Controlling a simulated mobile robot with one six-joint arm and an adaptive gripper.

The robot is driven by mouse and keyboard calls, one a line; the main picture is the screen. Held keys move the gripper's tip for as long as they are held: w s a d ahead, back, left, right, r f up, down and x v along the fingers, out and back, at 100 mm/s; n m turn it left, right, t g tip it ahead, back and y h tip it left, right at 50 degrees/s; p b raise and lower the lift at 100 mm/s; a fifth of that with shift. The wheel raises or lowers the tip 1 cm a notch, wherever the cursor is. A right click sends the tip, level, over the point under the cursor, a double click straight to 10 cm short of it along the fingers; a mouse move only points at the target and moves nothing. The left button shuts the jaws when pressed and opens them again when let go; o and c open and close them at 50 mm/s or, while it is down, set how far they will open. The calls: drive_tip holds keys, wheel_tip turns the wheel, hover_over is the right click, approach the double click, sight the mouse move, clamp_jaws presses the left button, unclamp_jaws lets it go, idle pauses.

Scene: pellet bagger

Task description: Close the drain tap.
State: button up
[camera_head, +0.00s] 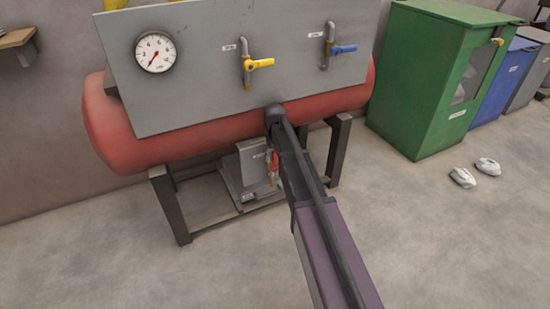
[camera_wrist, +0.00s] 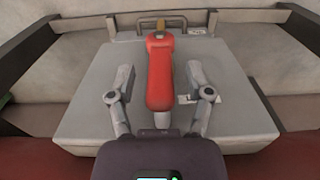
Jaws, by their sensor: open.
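The drain tap shows as a red lever handle (camera_head: 274,166) below the red tank, partly hidden by my arm in the head view. In the wrist view the long red handle (camera_wrist: 159,75) fills the middle, with a small brass part at its far end. My gripper (camera_wrist: 160,78) is open, with one finger to the left of the handle and one to the right. Gaps show between both fingers and the handle. In the head view my fingers are hidden or too small to make out.
The red tank (camera_head: 105,115) stands on a dark frame behind a grey panel (camera_head: 200,80) with a gauge (camera_head: 156,51), a yellow lever (camera_head: 260,63) and a blue lever (camera_head: 345,49). A grey box unit (camera_head: 248,165) sits underneath. A green cabinet (camera_head: 420,80) stands right.

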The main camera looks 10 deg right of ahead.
clamp_jaws()
drive_tip(key=shift+a, duration=0.15)
drive_tip(key=shift+d, duration=0.2)
idle(0.5)
